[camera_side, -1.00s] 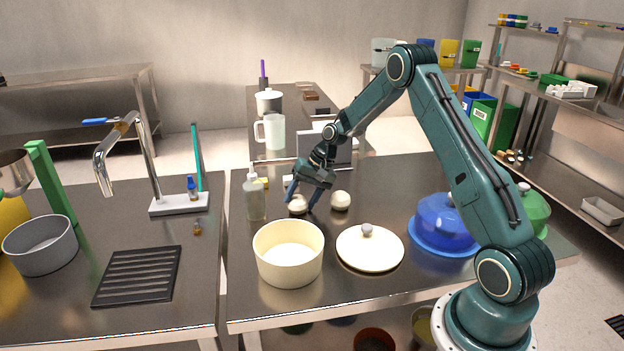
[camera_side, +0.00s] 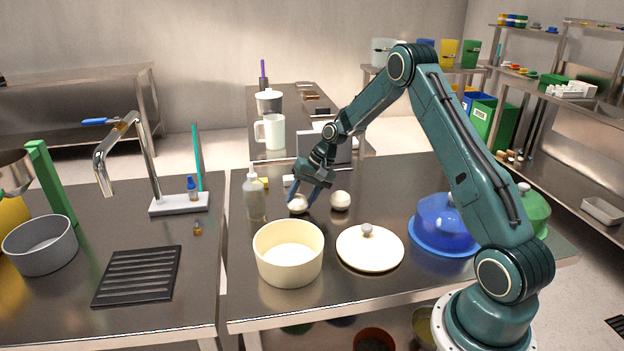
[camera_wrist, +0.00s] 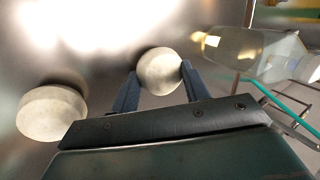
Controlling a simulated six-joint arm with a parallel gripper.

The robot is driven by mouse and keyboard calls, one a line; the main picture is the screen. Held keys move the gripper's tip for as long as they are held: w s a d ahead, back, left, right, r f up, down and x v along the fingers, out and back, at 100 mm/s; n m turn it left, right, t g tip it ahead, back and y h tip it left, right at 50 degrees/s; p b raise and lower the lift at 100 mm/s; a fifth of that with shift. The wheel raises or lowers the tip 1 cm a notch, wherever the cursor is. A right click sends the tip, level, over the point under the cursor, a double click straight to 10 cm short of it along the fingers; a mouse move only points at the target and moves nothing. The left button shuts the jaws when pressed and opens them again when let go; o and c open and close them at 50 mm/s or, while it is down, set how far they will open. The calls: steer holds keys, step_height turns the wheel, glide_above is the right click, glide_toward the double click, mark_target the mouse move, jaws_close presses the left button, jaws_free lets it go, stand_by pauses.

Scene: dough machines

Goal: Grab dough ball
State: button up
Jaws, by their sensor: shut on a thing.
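A pale round dough ball (camera_side: 298,203) sits on the steel table, between the blue fingers of my gripper (camera_side: 301,199). In the wrist view this dough ball (camera_wrist: 160,71) is held between both fingers of my gripper (camera_wrist: 160,80), with a finger against each side. A second dough ball (camera_side: 340,201) lies on the table to the right in the side view. It shows at the left in the wrist view (camera_wrist: 50,112), apart from the fingers.
A clear bottle (camera_side: 255,197) stands close on the left of the held ball. In front are a cream pot (camera_side: 289,268) and its lid (camera_side: 370,249). A blue covered dish (camera_side: 443,224) stands at the right.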

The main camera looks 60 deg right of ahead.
step_height(320, 180, up, 20)
stand_by(0.6)
steer(key=shift+f, duration=0.1)
stand_by(0.4)
